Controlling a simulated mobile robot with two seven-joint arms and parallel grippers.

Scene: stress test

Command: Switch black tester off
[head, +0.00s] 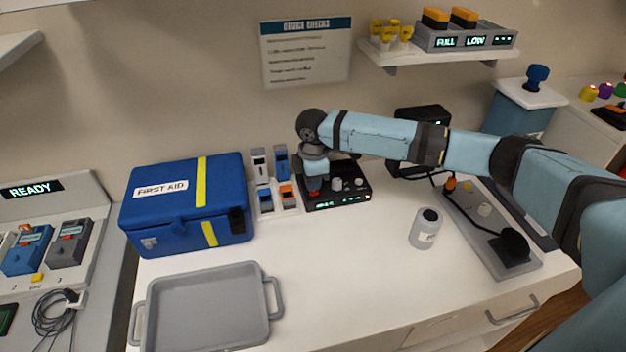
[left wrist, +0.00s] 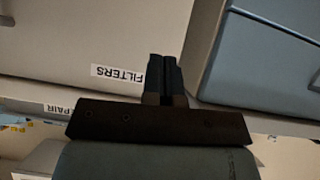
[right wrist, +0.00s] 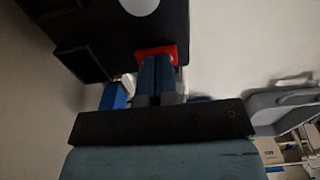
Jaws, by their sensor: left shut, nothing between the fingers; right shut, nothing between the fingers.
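The black tester (head: 352,194) sits at the back of the white counter, with a lit green display and knobs on its face. Its red switch (right wrist: 157,50) shows in the right wrist view at the tester's edge. My right gripper (right wrist: 156,60) is shut and empty, its fingertips at the red switch; contact cannot be told for certain. In the head view the right gripper (head: 314,190) points down over the tester's left end and partly hides it. My left gripper (left wrist: 163,58) is shut and empty, in front of a drawer marked FILTERS (left wrist: 110,30).
A blue first aid box (head: 185,205) and small coloured devices (head: 270,165) stand left of the tester. A grey tray (head: 210,305) lies in front. A grey jar (head: 425,229) and a lamp-like device (head: 512,243) stand at right. The counter's middle is clear.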

